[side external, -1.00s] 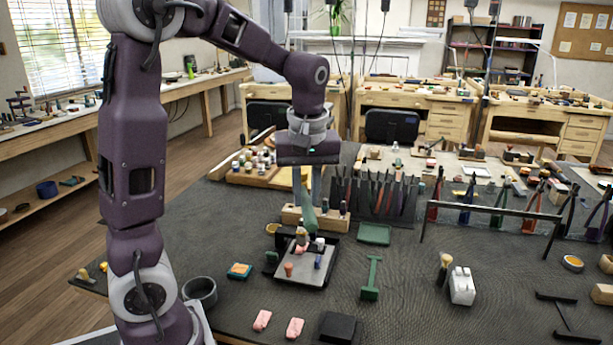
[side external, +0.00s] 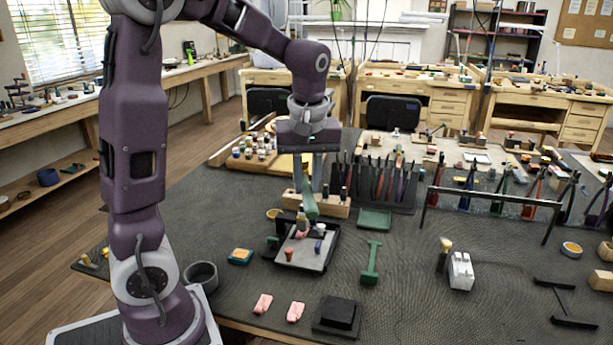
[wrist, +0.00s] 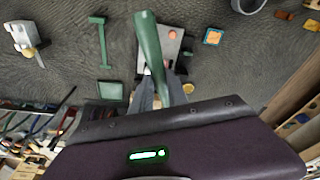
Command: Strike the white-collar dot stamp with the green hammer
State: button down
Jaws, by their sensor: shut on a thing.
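My gripper (side external: 308,180) is shut on the green hammer (side external: 310,205), which hangs down just above the back of a small dark tray. In the wrist view the hammer (wrist: 150,50) reaches forward from between my fingers (wrist: 160,92). The tray holds a light plate (side external: 303,258) with several small stamps. A stamp with a tan top and pale collar (side external: 302,221) stands just under the hammer; I cannot tell whether they touch. A red-orange stamp (side external: 289,254) and a blue one (side external: 318,247) stand nearer the front. The hammer hides part of the plate in the wrist view.
A wooden block (side external: 336,207) and a rack of pliers (side external: 375,190) stand close behind the tray. A second green tool (side external: 371,263) lies to the right, near a green dish (side external: 374,220). A black block (side external: 338,314) sits in front. The mat further right has free room.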

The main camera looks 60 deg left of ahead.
jog(key=shift+f, duration=1.45)
notch_tip(320, 180, up, 4)
jog(key=shift+r, duration=0.1)
